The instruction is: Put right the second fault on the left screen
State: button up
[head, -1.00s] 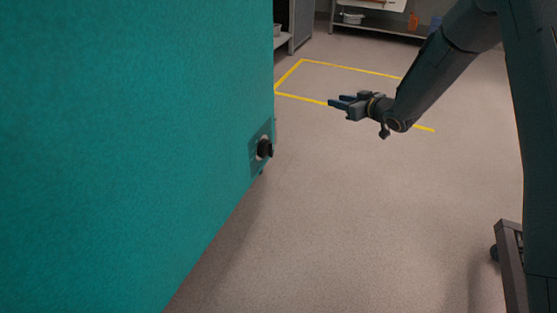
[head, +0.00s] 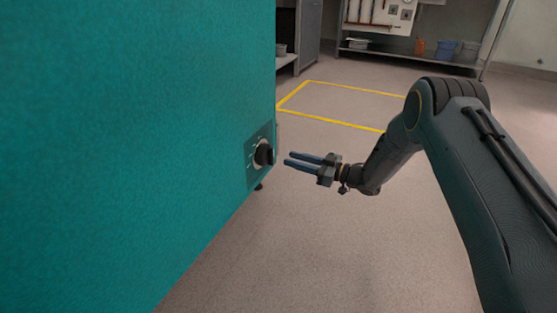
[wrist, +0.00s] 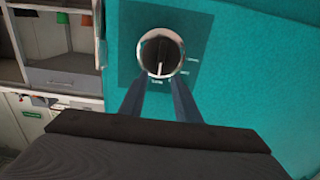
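A black rotary knob (head: 264,155) sits on a dark plate (head: 253,168) on the side of a teal cabinet (head: 150,130). In the wrist view the knob (wrist: 161,54) has a bright rim and a pale pointer line that points down towards a small label. Small marks on the plate are too small to read. My gripper (head: 288,160) is open and empty, its two fingers apart and pointing at the knob, a short gap to its right in the head view. In the wrist view the fingertips lie just below the knob. No screen is in view.
A yellow floor outline (head: 340,122) lies beyond my arm. A shelf bench (head: 410,56) with a blue bin (head: 446,49) and an orange container (head: 418,47) stands at the back.

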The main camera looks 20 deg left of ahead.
aim_at(273, 154)
jog(key=a+b, duration=0.2)
jog(key=a, duration=0.3)
jog(key=shift+w+a, duration=0.1)
jog(key=shift+w, duration=0.1)
jog(key=shift+a+b, duration=0.4)
jog(key=shift+a, duration=0.35)
jog(key=shift+c, duration=0.5)
grip_shut()
